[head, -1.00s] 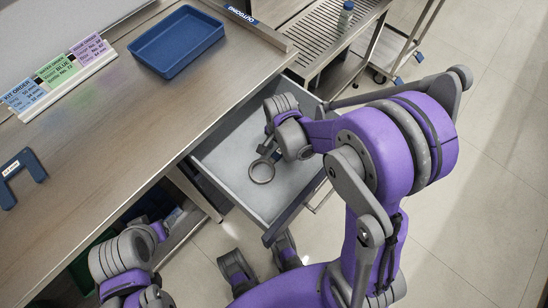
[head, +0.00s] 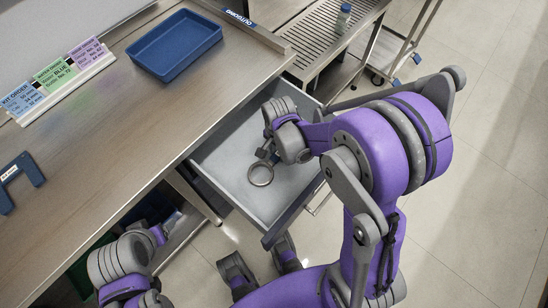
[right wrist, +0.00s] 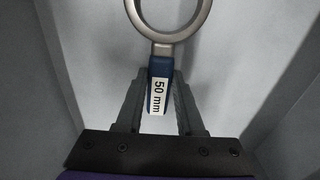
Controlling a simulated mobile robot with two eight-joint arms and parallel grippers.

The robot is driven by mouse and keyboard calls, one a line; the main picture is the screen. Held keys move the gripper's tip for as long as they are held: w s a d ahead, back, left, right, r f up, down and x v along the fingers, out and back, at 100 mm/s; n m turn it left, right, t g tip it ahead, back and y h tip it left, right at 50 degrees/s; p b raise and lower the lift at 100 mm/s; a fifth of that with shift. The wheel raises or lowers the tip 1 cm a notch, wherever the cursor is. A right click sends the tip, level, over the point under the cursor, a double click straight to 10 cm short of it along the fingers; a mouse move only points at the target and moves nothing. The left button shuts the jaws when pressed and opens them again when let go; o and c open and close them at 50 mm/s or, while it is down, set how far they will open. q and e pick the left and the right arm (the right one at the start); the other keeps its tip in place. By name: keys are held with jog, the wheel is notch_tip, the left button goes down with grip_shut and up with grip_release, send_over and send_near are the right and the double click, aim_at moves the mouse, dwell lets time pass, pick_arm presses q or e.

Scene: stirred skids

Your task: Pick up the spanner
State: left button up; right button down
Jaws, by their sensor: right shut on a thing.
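The spanner is a grey metal ring (head: 260,174) on a short handle, seen inside the open drawer in the head view. In the right wrist view its blue handle (right wrist: 159,72) carries a white "50 mm" label, and the ring lies beyond the fingertips. My right gripper (right wrist: 158,88) is shut on the handle, one finger on each side. In the head view my right gripper (head: 267,152) is partly hidden by its own wrist. I cannot tell whether the spanner touches the drawer floor. My left gripper (head: 172,222) is low beside the bench at lower left, its jaws unclear.
The open grey drawer (head: 222,158) has walls close around my right gripper. The steel bench (head: 130,125) holds a blue tray (head: 174,46), order cards (head: 52,84) and a blue U-shaped piece (head: 22,180).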

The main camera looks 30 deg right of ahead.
jog(key=shift+r, duration=0.1)
notch_tip(320, 180, up, 10)
jog(key=p, duration=0.2)
dwell(0.9)
